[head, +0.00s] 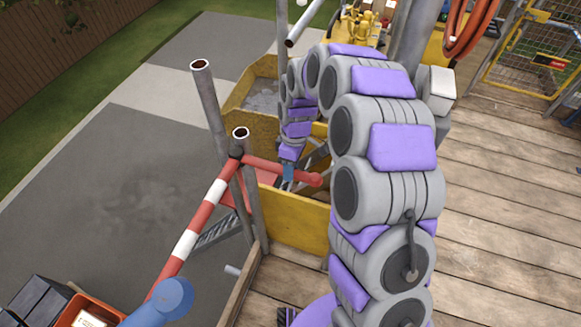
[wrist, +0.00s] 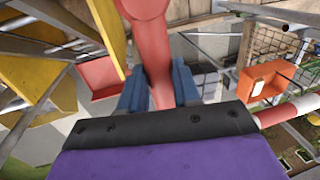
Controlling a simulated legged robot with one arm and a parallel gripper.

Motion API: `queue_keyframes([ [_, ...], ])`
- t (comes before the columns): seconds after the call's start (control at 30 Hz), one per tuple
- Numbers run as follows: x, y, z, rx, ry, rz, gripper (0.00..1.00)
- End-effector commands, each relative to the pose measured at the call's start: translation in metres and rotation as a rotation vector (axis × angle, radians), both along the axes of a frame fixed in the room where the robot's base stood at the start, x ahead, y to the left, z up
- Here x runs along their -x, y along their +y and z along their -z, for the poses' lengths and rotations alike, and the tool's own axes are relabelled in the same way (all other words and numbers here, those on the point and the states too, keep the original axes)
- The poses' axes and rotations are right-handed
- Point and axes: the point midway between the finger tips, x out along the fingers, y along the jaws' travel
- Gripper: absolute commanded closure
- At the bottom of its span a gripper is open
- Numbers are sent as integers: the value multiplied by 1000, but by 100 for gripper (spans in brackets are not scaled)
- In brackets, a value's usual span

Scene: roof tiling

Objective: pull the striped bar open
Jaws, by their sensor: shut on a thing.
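The striped bar (head: 202,217), red and white, slopes from the grey posts down to the lower left in the head view. In the wrist view it shows at the right edge (wrist: 291,110). A plain red arm (head: 262,167) with a rounded end runs right from the same post; their joint is partly unclear. My gripper (head: 288,172) is at this red arm, near its rounded end. In the wrist view the blue fingers (wrist: 160,90) are on both sides of the red arm (wrist: 155,50), shut on it. The fingertips' contact is partly hidden.
Grey upright posts (head: 209,105) stand at the platform edge. A yellow skip (head: 250,90) is behind them, with yellow panel (head: 295,217) close below my gripper. An orange crate (head: 92,310) is at lower left. The wooden deck (head: 500,215) is clear at right.

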Motion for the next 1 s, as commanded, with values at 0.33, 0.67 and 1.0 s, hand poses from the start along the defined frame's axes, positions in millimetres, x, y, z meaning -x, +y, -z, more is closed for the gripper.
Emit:
queue_keyframes([
  [0.33,4,-6,0,5,4,15,100],
  [0.67,34,5,-3,3,6,182,100],
  [1.0,80,39,-2,8,10,492,100],
])
